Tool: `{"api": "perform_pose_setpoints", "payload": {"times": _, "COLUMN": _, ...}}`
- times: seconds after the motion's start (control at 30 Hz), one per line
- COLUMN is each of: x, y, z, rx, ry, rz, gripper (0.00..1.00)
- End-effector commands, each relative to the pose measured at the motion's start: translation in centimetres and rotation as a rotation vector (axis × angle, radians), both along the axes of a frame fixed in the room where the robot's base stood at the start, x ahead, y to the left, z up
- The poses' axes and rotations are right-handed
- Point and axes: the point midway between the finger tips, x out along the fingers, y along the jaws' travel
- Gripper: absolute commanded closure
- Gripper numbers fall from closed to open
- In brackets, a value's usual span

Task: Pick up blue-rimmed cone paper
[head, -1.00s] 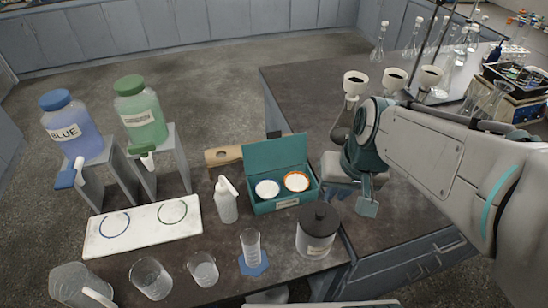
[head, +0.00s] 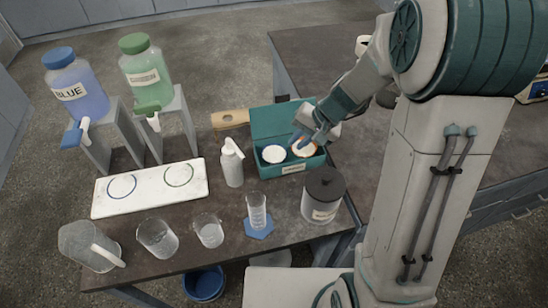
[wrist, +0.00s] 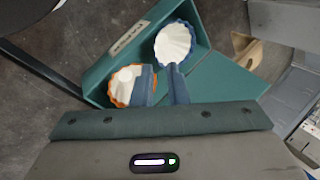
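The blue-rimmed cone paper (head: 273,154) lies in the left part of the open teal box (head: 293,169). In the wrist view the blue-rimmed cone paper (wrist: 174,42) shows its white fluted inside, just beyond my right fingertip. The orange-rimmed cone paper (head: 304,150) lies to its right in the box. In the wrist view my left finger covers part of the orange-rimmed cone paper (wrist: 124,84). My gripper (head: 307,138) is over the right part of the box. Its two fingers (wrist: 160,69) are apart with nothing held between them.
A lidded grey jar (head: 322,200) stands close to the box's front right. A white pump bottle (head: 232,166) stands at its left. A wooden object (head: 230,118) lies behind left. A graduated cylinder (head: 257,211) stands in front.

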Motion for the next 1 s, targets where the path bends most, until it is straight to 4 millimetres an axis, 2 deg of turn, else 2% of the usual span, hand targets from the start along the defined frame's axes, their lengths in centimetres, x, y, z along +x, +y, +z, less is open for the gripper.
{"api": "perform_pose_setpoints", "payload": {"times": 0.1, "x": 0.2, "y": 0.9, "z": -1.8, "rx": 0.000, "ry": 0.003, "rz": 0.001, "gripper": 0.87}}
{"api": "perform_pose_setpoints", "payload": {"times": 0.37, "x": 0.4, "y": 1.6, "z": -3.3, "rx": 0.000, "ry": 0.002, "rz": 0.000, "gripper": 0.87}}
{"api": "perform_pose_setpoints", "payload": {"times": 0.7, "x": 1.1, "y": 3.2, "z": -7.0, "rx": -0.001, "ry": 0.001, "rz": 0.000, "gripper": 0.87}}
{"api": "perform_pose_setpoints", "payload": {"times": 1.0, "x": 1.2, "y": 3.5, "z": -7.5, "rx": -0.001, "ry": 0.000, "rz": 0.000, "gripper": 0.87}}
